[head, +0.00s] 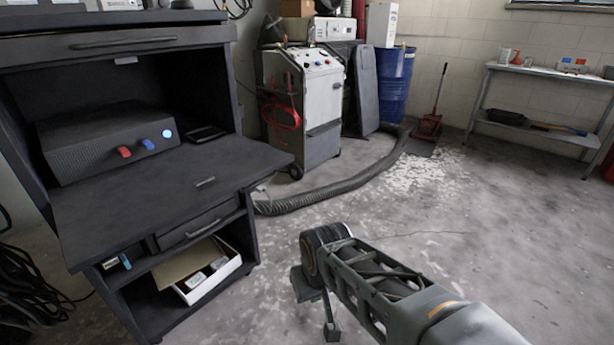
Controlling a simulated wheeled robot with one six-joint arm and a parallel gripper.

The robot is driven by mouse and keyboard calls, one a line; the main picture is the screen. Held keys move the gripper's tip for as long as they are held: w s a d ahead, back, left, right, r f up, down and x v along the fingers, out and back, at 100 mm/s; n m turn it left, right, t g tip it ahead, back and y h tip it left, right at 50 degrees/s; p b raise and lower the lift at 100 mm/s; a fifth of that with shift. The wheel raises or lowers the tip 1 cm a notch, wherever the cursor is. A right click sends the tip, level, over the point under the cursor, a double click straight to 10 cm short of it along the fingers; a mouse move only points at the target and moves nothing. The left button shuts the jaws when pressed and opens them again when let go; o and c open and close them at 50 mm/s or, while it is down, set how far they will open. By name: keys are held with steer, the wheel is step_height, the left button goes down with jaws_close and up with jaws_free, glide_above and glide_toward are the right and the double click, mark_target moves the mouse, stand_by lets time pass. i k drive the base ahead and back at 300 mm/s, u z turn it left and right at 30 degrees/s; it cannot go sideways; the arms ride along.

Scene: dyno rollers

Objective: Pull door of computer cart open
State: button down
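The dark computer cart (250,235) stands at the left. Its upper compartment is open at the front. I cannot tell whether this panel is the door or a fixed shelf. A long handle (123,43) runs along the front above the compartment. A drawer handle (201,223) shows below the panel. My gripper (318,308) is over the floor, right of the cart and apart from it. It points down; its finger gap is unclear, and nothing shows in it.
A dark box with red and blue knobs (110,140) sits in the compartment. An open carton (205,275) lies on the low shelf. A thick hose (335,190) crosses the floor behind my gripper. A white machine (305,105) stands at the back. Floor at right is clear.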

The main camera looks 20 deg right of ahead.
mark_target(95, 223)
steer(key=z, duration=1.2)
steer(key=k, duration=0.75)
steer(key=u, duration=1.4)
steer(key=i, duration=0.5)
